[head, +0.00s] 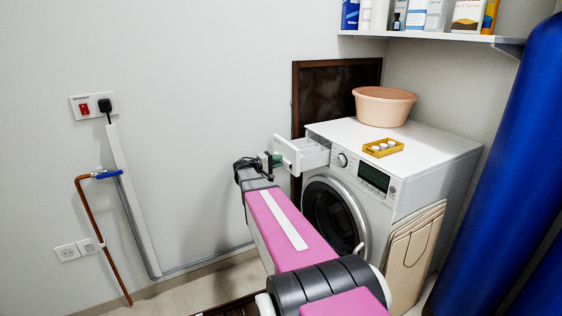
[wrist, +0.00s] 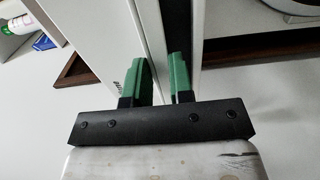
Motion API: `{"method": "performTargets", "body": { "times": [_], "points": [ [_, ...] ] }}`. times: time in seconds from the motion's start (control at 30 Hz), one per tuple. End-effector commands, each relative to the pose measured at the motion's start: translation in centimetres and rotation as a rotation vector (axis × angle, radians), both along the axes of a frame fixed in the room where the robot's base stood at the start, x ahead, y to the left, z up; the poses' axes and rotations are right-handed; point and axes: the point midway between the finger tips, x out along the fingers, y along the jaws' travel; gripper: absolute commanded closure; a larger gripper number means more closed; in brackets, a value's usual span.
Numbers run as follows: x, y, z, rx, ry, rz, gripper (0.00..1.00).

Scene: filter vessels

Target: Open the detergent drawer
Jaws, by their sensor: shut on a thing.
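The white detergent drawer (head: 305,154) sticks out from the upper left of the washing machine's front (head: 385,170) and is open, its inside showing from above. My gripper (head: 272,161) is at the drawer's front end, shut on it. In the wrist view, the green fingertips of my gripper (wrist: 164,80) stand on either side of a thin white part of the drawer (wrist: 148,45). The exact grip on the drawer is partly hidden by my arm in the head view.
A peach basin (head: 384,106) and a yellow tray (head: 382,149) with several white items stand on the machine. A dark brown panel (head: 325,90) is behind it. A folded beige board (head: 412,255) leans on its right side. A blue cylinder (head: 510,150) stands at right.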

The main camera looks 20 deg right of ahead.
Motion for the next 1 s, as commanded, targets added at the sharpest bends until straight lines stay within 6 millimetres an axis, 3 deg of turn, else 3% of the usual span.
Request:
{"method": "performTargets", "body": {
  "times": [0.17,0.2,0.27,0.67,1.0],
  "points": [
    [0.0,0.0,-0.5,0.016,0.004,-0.001,1.0],
    [0.0,0.0,-0.5,0.016,0.004,-0.001,0.76],
    [0.0,-0.1,-0.5,0.015,0.004,-0.001,0.58],
    [-0.1,0.8,-0.3,0.01,0.001,-0.001,0.58],
    [-0.6,6.6,-0.3,0.012,0.002,0.0,0.58]
  ]
}}
